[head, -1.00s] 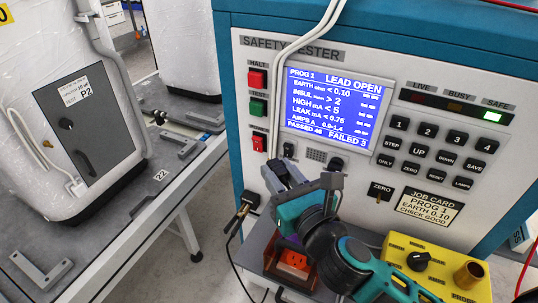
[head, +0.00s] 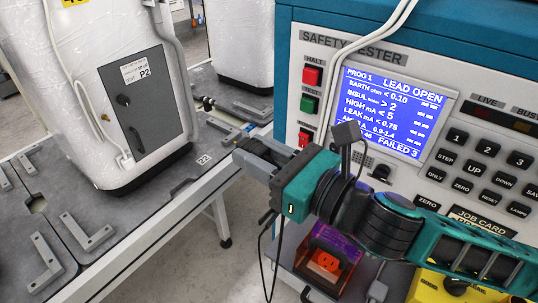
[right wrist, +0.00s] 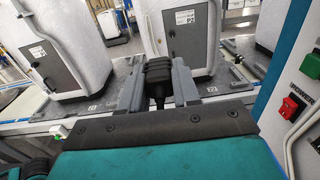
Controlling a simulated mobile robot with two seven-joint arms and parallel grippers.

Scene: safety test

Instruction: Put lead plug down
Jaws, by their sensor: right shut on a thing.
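My right gripper (head: 256,158) is raised in front of the safety tester (head: 312,42), its fingers pointing left towards the bench. In the right wrist view its two grey fingers (right wrist: 157,88) are shut on a black ridged lead plug (right wrist: 158,70). In the head view the plug is mostly hidden by the gripper. An orange socket (head: 327,261) in an open-fronted box stands below my wrist, apart from the gripper. The tester's screen (head: 392,110) reads LEAD OPEN. My left gripper is not in view.
A grey bench (head: 75,262) with metal brackets lies to the left. A white wrapped cabinet marked P2 (head: 110,100) stands on it, with another (head: 240,45) behind. A black cable (head: 270,262) hangs by the tester's left side. A yellow box (head: 425,290) is at lower right.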

